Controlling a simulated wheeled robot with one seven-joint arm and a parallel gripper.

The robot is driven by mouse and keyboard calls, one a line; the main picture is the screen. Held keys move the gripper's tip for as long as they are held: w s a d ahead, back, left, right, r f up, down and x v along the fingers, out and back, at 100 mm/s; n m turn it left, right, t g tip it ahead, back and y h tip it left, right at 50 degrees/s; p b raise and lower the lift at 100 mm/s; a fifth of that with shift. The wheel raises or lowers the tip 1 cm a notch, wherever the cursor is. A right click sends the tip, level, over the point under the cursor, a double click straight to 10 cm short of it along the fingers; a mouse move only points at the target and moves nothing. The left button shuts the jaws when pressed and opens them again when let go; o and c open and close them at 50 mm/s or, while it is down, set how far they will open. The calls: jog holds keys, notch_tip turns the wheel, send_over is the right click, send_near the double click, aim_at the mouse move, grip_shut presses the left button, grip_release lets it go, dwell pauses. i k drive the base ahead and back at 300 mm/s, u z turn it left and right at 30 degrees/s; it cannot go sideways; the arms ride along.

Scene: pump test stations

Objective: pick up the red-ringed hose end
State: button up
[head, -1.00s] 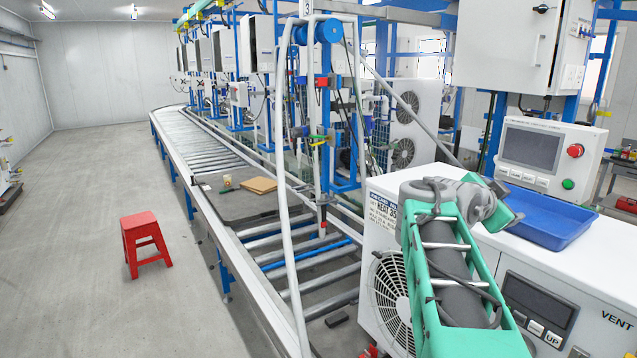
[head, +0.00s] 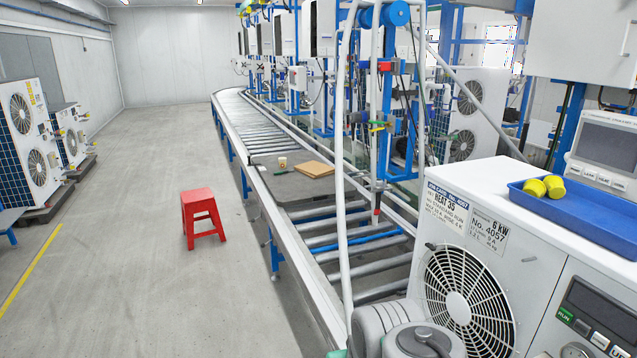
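A hose hangs from the frame beside the roller conveyor, in the middle right of the head view. A small red band shows at its lower end, which looks like the red-ringed hose end (head: 376,212). It hangs just above the conveyor's rollers, and its fine shape is too small to tell. Grey parts of my arm show at the bottom edge of the view. My gripper is out of view, so its fingers and any hold are hidden.
A white heat pump unit (head: 452,215) stands at the right, bearing a blue tray (head: 590,208) with two yellow caps (head: 545,187). The roller conveyor (head: 335,228) carries a dark board with a brown pad (head: 304,169). A red stool (head: 202,215) stands on open floor at the left.

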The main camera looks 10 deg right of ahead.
aim_at(380, 185)
jog(key=z, duration=0.75)
jog(key=k, duration=0.4)
jog(key=u, duration=0.4)
jog(key=i, duration=0.4)
jog(key=u, duration=0.65)
jog(key=i, duration=0.9)
jog(key=u, duration=0.2)
